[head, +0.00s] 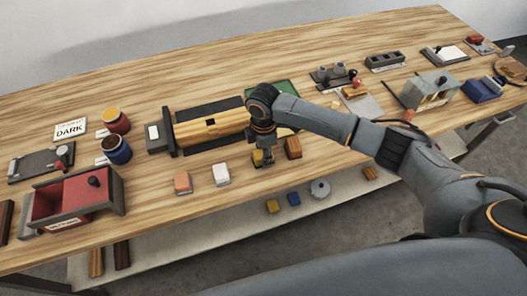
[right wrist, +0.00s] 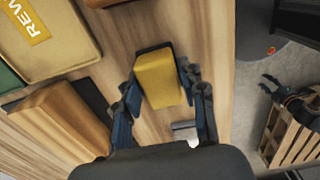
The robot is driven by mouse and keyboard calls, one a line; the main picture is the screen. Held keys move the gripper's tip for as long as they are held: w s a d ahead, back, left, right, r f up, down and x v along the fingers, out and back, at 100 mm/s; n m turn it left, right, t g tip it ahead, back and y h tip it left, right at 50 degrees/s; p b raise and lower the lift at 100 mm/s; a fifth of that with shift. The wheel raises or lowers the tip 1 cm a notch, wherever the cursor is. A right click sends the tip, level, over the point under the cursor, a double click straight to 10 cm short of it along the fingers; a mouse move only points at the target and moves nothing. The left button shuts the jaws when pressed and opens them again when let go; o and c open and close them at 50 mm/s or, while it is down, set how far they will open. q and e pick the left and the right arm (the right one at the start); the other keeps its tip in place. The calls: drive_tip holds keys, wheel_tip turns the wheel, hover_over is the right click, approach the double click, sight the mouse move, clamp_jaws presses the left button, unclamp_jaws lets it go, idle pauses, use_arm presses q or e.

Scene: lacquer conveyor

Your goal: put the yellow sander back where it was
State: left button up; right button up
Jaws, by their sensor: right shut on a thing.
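The yellow sander (head: 257,159) is below my right gripper (head: 263,146), near the table's front edge, between a white sander (head: 221,174) and an orange-brown block (head: 293,147). In the right wrist view the yellow sander (right wrist: 158,80) sits between the two fingers of my right gripper (right wrist: 160,92), which is shut on it. Its dark base shows behind the yellow body. I cannot tell whether it touches the tabletop.
An orange sander (head: 183,182) stands left of the white one. A wooden board (head: 208,128) lies in a dark holder behind. A green tray (head: 286,90) is behind my arm. A red box (head: 75,203) stands at the left. Small blocks lie on the lower shelf (head: 235,215).

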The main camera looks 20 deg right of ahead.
drive_tip(key=shift+f, duration=0.1)
drive_tip(key=o, duration=1.1)
wheel_tip(320, 180, up, 12)
drive_tip(key=b, duration=0.2)
